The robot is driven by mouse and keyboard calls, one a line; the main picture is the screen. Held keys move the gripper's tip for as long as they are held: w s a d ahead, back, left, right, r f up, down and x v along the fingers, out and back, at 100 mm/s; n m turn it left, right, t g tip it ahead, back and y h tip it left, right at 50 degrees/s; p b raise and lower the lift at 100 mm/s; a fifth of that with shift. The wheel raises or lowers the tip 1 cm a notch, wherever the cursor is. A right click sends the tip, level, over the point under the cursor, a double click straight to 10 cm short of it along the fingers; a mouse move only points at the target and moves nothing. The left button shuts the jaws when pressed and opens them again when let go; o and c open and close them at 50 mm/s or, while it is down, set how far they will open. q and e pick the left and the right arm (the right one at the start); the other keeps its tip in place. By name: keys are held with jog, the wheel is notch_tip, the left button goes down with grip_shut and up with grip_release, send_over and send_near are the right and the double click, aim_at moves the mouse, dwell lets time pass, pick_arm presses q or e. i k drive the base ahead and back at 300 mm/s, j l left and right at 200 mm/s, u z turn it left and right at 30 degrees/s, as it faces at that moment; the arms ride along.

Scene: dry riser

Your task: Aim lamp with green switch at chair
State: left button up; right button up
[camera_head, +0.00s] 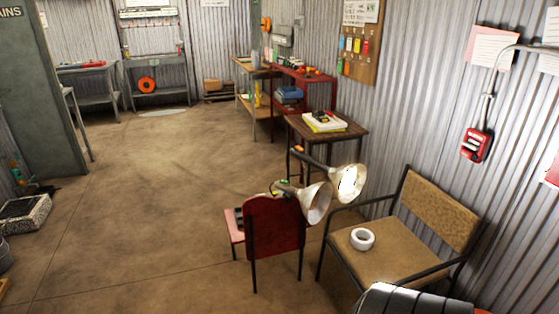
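Two lamps with pale cone shades stand close together in the middle right. The nearer lamp (317,203) has a dull shade facing down and right. The farther lamp (348,183) has a bright, lit-looking opening facing right. A small green spot (284,181) shows near the lamps' arms; I cannot tell which lamp it belongs to. A tan armchair (395,247) with a dark frame stands at the right, with a white ring-shaped roll (362,240) on its seat. A red-backed chair (273,238) stands left of it, in front of the lamps. Neither gripper is in view.
A small dark wooden table (350,131) with papers stands behind the lamps. A red switch box (475,145) hangs on the right wall. A grey ribbed object (415,300) fills the bottom right. The floor (150,220) at left and centre is clear.

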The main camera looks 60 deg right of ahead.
aim_at(314, 201)
jog(key=z, duration=1.95)
jog(key=i+j, duration=0.1)
jog(key=z, duration=0.05)
